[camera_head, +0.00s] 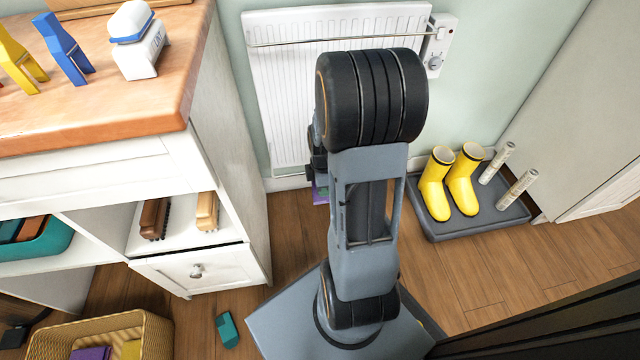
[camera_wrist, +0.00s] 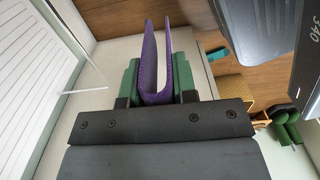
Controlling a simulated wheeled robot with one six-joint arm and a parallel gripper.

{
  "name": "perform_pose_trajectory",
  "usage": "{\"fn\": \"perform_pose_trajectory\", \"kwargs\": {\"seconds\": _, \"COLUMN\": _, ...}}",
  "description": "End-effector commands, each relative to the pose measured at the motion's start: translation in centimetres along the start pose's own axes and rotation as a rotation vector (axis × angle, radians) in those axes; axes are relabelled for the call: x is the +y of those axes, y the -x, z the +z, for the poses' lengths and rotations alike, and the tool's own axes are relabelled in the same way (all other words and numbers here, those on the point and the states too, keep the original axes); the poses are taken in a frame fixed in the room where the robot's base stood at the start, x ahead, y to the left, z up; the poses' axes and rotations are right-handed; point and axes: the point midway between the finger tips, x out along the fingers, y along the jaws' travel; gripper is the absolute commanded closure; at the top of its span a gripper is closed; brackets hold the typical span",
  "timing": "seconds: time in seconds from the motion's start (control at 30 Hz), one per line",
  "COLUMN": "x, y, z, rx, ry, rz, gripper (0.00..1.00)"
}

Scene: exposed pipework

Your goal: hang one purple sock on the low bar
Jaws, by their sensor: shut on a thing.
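A purple sock (camera_wrist: 157,78) is folded in a U shape between the green finger pads of my gripper (camera_wrist: 158,88), which is shut on it. In the head view, only a small purple piece of the sock (camera_head: 320,191) shows beside my arm; my gripper is mostly hidden. A thin metal bar (camera_head: 290,42) runs across the upper front of the white radiator (camera_head: 275,100). A pale bar (camera_wrist: 72,40) also shows at the left in the wrist view, apart from the sock. I cannot tell whether a lower bar is behind my arm.
A white cabinet (camera_head: 228,150) stands left of the radiator. Yellow boots (camera_head: 450,183) and white posts stand on a grey tray (camera_head: 480,222) at the right. A wicker basket (camera_head: 145,335) holds purple and yellow items. A teal object (camera_head: 227,330) lies on the wooden floor.

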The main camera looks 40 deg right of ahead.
Motion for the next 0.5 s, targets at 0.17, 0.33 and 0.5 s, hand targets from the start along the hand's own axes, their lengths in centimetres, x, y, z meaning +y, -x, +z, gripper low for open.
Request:
{"fn": "perform_pose_trajectory", "kwargs": {"seconds": 0.17, "x": 1.2, "y": -0.1, "z": 0.2, "rx": 0.000, "ry": -0.003, "rz": 0.000, "gripper": 0.97}}
{"fn": "perform_pose_trajectory", "kwargs": {"seconds": 0.33, "x": 2.7, "y": -0.1, "z": 0.1, "rx": 0.000, "ry": -0.004, "rz": 0.000, "gripper": 0.97}}
{"fn": "perform_pose_trajectory", "kwargs": {"seconds": 0.5, "x": 4.1, "y": -0.1, "z": 0.1, "rx": 0.000, "ry": -0.002, "rz": 0.000, "gripper": 0.97}}
